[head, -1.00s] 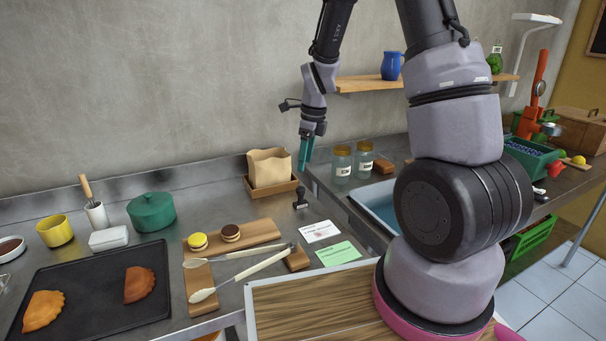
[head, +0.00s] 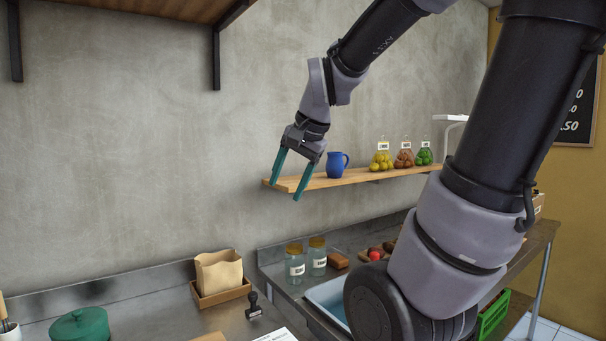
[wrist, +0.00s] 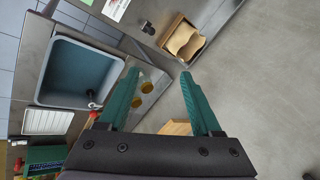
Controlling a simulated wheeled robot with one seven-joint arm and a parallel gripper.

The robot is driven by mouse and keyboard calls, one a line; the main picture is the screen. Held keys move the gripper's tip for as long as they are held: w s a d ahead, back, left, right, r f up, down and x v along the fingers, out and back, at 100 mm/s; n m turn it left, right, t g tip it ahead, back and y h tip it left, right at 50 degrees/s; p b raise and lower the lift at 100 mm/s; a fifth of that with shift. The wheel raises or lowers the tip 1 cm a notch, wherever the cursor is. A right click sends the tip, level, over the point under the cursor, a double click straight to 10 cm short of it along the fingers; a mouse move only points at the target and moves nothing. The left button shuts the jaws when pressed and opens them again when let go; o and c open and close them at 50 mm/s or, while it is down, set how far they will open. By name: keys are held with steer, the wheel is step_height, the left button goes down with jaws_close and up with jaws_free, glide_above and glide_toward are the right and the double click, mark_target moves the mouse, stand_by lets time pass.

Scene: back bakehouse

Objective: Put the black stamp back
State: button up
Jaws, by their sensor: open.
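The black stamp (head: 254,307) stands upright on the steel counter, just right of the tray with the paper bag. In the wrist view a small dark shape that looks like the stamp (wrist: 147,28) is at the top, between the card and the paper bag. My gripper (head: 286,189) is open and empty, with teal fingers. It is high above the counter, in front of the wall, near the left end of the wooden shelf. In the wrist view its two fingers (wrist: 160,80) are spread apart with nothing between them.
A paper bag (head: 218,272) sits in a wooden tray. Two jars (head: 295,266) stand by the sink (head: 327,297). The wooden shelf (head: 350,177) holds a blue jug (head: 338,165) and several fruit bags. A green pot (head: 79,326) is at lower left.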

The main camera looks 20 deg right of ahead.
steer(key=s+r+n+t, duration=0.1)
steer(key=s+r+n, duration=0.1)
steer(key=s+n, duration=0.3)
steer(key=shift+s+d+r+t, duration=0.3)
steer(key=shift+s+d+r, duration=0.1)
steer(key=shift+s, duration=0.55)
stand_by(0.4)
